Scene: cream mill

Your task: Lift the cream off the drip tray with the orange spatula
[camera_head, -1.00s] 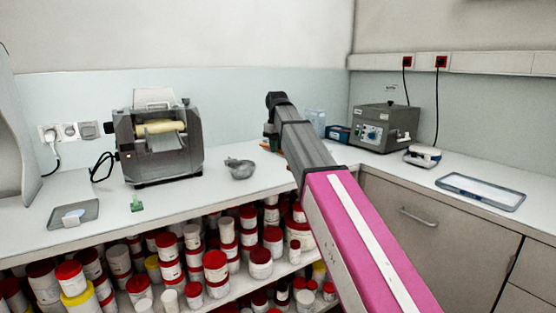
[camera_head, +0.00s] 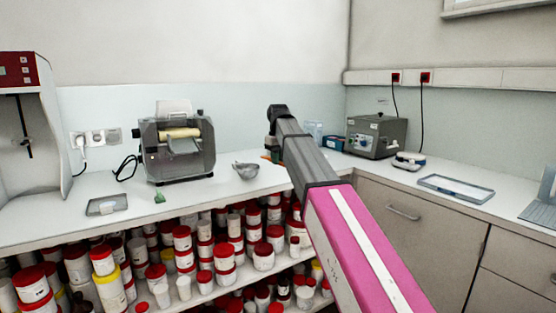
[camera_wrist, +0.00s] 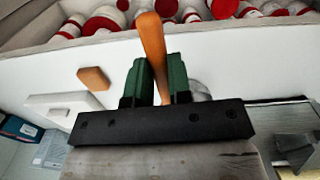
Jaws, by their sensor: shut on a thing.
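My gripper (camera_wrist: 160,85) has green fingers and is shut on the orange spatula (camera_wrist: 152,48), whose slim orange length rises between them in the wrist view. Its other end is hidden. In the head view my arm reaches over the counter, and the fingers are mostly hidden behind it. A shallow grey tray (camera_head: 92,212) with a whitish patch lies far left on the counter, well away from my gripper. I cannot tell whether it is the drip tray or whether the patch is cream. The roller mill (camera_head: 178,148) stands behind, to its right.
A grey control box (camera_head: 377,136) and a blue-rimmed tray (camera_head: 456,188) are at right. Red-lidded jars (camera_head: 222,262) fill the shelf below. The counter front between tray and bowl is mostly clear.

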